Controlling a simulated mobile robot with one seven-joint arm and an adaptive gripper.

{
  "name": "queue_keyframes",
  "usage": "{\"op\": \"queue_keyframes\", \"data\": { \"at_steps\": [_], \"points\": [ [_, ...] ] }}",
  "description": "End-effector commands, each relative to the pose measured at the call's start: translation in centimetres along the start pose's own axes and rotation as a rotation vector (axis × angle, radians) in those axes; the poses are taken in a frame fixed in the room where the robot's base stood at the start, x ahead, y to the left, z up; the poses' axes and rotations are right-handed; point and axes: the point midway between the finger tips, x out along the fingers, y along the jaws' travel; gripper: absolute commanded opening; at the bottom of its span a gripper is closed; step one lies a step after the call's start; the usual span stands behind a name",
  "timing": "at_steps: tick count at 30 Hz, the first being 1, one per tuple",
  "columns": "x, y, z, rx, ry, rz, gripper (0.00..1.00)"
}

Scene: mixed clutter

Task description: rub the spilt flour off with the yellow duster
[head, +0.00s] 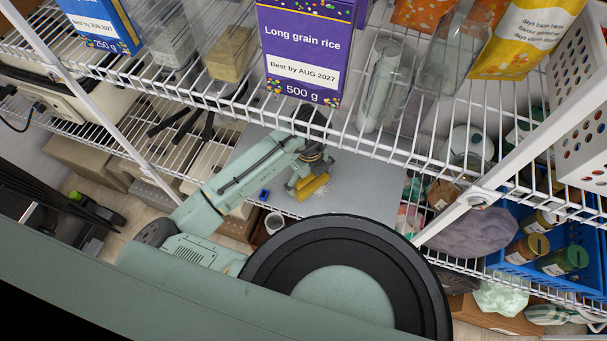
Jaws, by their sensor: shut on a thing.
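The yellow duster (311,187) is at the end of my arm, low over the grey board or shelf surface (365,190). My gripper (303,176) is shut on the duster. The duster appears to be at or close to the grey surface; I cannot tell whether it touches. I cannot make out the spilt flour clearly; a faint pale patch (283,205) shows on the surface left of and below the duster. Part of the surface is hidden by my arm, my round base part and the wire shelf above.
A wire shelf above carries a purple rice box (305,50), jars and a yellow packet (525,38). A small blue object (264,194) lies left of the duster. At right are a blue crate (590,275) with jars and a white perforated basket (583,125). A white post (470,200) stands right of the surface.

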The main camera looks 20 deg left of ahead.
Motion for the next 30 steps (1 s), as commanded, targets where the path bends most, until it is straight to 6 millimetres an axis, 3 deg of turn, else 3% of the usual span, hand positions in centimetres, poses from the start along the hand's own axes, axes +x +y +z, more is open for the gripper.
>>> {"op": "queue_keyframes", "data": {
  "at_steps": [30],
  "points": [
    [0.0,-2.8,-4.9,0.005,0.002,0.000,0.60]
  ]
}}
